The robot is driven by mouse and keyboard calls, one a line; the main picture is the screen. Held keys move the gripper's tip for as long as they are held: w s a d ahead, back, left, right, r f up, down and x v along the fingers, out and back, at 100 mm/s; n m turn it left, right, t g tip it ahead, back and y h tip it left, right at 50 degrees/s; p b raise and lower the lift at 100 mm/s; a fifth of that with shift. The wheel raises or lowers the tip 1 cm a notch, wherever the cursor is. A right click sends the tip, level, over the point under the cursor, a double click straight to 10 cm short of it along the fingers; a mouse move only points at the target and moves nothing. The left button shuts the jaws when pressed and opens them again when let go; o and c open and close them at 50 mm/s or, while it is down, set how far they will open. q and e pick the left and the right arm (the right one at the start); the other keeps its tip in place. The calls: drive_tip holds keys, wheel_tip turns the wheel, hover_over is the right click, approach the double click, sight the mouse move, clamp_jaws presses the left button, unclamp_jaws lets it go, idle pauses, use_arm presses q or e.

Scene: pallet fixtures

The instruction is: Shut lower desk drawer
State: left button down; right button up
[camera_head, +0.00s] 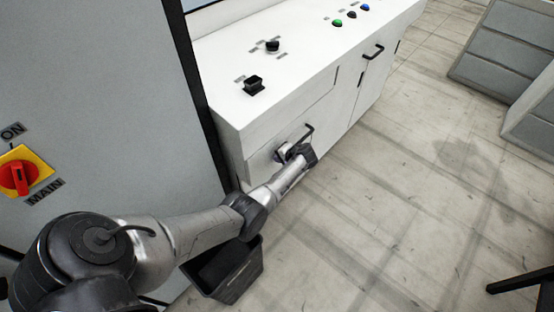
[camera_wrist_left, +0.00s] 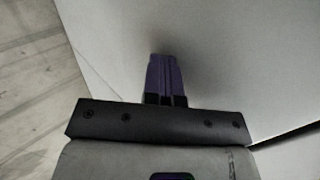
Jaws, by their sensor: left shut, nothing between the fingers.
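The white desk (camera_head: 262,112) stands in the middle of the head view. Its lower drawer (camera_head: 262,160) has a dark bar handle (camera_head: 303,134) on its front. The drawer looks flush or nearly flush with the desk front; a small gap cannot be ruled out. My left gripper (camera_head: 283,153) is at the drawer front, just below the handle, and partly hidden by my wrist. In the left wrist view its two fingers (camera_wrist_left: 164,78) are shut together and empty, pointing at a plain white panel, at or very near it. My right gripper is not in view.
A grey cabinet (camera_head: 95,85) with a red main switch (camera_head: 18,177) stands at the left. A dark open bin (camera_head: 238,272) sits on the floor below my left forearm. Buttons (camera_head: 351,14) and knobs are on the desk top.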

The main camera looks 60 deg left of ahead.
use_arm(q)
drive_tip(key=shift+s+a+f, duration=0.15)
drive_tip(key=d+f+p+v, duration=0.1)
drive_tip(key=v, duration=0.5)
drive_tip(key=f+p+v, duration=0.1)
drive_tip(key=p+v, duration=0.1)
drive_tip(key=v, duration=0.5)
drive_tip(key=shift+w+d, duration=0.45)
drive_tip(key=shift+d, duration=0.05)
drive_tip(key=shift+r, duration=0.15)
